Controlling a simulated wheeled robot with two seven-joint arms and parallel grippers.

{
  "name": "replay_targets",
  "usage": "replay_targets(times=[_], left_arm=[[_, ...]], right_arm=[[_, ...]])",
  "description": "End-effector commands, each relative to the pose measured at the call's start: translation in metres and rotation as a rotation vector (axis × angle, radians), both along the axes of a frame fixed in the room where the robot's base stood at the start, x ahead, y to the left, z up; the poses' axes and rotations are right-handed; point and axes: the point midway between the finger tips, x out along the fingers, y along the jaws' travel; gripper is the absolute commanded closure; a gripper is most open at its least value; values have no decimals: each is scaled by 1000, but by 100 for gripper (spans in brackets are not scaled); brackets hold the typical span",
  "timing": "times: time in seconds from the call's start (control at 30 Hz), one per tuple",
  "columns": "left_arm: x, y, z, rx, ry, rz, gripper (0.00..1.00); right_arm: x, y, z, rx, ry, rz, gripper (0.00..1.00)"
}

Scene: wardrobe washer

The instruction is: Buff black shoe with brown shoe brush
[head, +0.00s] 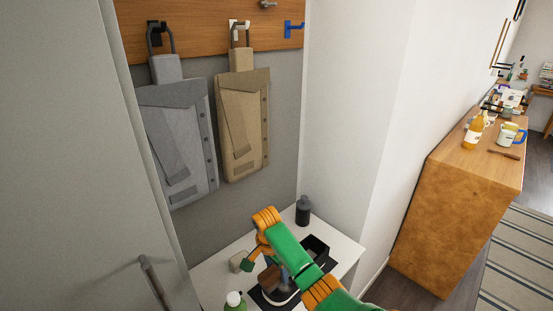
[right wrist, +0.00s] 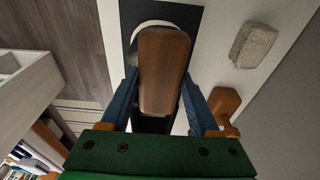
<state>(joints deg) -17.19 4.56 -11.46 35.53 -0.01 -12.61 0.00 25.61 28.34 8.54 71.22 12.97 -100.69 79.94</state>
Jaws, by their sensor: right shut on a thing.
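The brown shoe brush (right wrist: 163,75) is between the two blue fingers of my right gripper (right wrist: 161,88), which is shut on it. In the head view the brush (head: 268,279) shows beside my right gripper (head: 282,275), low over the white cabinet top. A dark shoe with a pale rim (head: 279,297) lies below it on a black mat, largely hidden by my arm. In the right wrist view the shoe's pale edge (right wrist: 153,25) shows behind the brush. I cannot tell whether brush and shoe touch. My left gripper is not in view.
A grey garment bag (head: 180,140) and a beige one (head: 243,125) hang behind. A wall rises to the right.

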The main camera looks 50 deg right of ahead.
Motion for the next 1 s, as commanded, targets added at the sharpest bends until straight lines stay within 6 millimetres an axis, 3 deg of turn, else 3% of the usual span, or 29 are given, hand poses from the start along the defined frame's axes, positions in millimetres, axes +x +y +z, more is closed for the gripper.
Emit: replay_targets(times=[1.0], left_arm=[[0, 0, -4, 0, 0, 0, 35]], right_arm=[[0, 1, -11, 0, 0, 0, 83]])
